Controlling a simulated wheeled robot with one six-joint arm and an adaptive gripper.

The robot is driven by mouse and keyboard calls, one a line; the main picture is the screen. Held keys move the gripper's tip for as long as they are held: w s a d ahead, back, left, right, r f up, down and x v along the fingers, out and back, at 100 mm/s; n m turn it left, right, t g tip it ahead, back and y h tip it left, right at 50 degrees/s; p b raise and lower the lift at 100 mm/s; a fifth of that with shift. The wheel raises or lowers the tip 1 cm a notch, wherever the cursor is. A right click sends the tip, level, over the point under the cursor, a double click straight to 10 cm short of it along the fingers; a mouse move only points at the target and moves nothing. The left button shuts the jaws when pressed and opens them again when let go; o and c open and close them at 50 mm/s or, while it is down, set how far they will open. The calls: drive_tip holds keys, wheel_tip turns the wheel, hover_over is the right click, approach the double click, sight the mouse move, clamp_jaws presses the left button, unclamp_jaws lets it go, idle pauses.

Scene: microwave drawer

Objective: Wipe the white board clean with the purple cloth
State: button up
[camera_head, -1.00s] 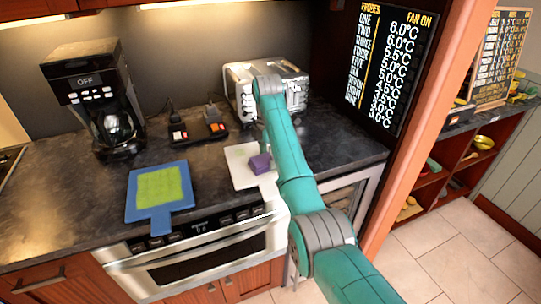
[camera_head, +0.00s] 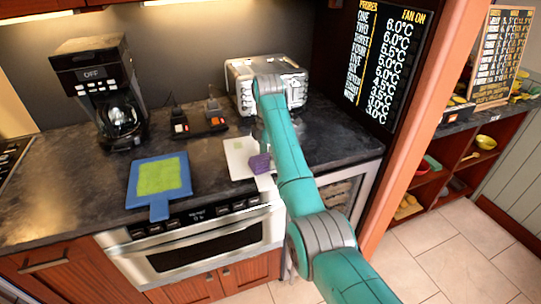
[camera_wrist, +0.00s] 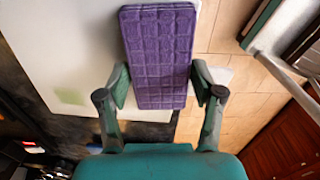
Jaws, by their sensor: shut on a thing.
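The white board (camera_head: 234,168) lies on the dark counter near its front edge, left of my arm. A faint green patch (camera_head: 238,146) shows on its far left part, and also in the wrist view (camera_wrist: 70,97). The purple cloth (camera_head: 260,164), a quilted block in the wrist view (camera_wrist: 160,45), is at the board's right side and overlaps its edge. My gripper (camera_wrist: 161,88) is shut on the cloth, one finger on each side. In the head view my arm hides the gripper. I cannot tell whether the cloth touches the board.
A blue board (camera_head: 174,206) with a green top lies left of the white board. A coffee maker (camera_head: 92,75), two dark devices with lit parts (camera_head: 180,128) and a metal toaster (camera_head: 240,75) stand behind. A steel oven (camera_head: 200,248) is below the counter edge.

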drive_tip(key=shift+s, duration=0.15)
drive_tip(key=shift+w+a, duration=0.25)
drive_tip(key=shift+w, duration=0.85)
drive_tip(key=shift+w+a, duration=0.2)
drive_tip(key=shift+w, duration=0.85)
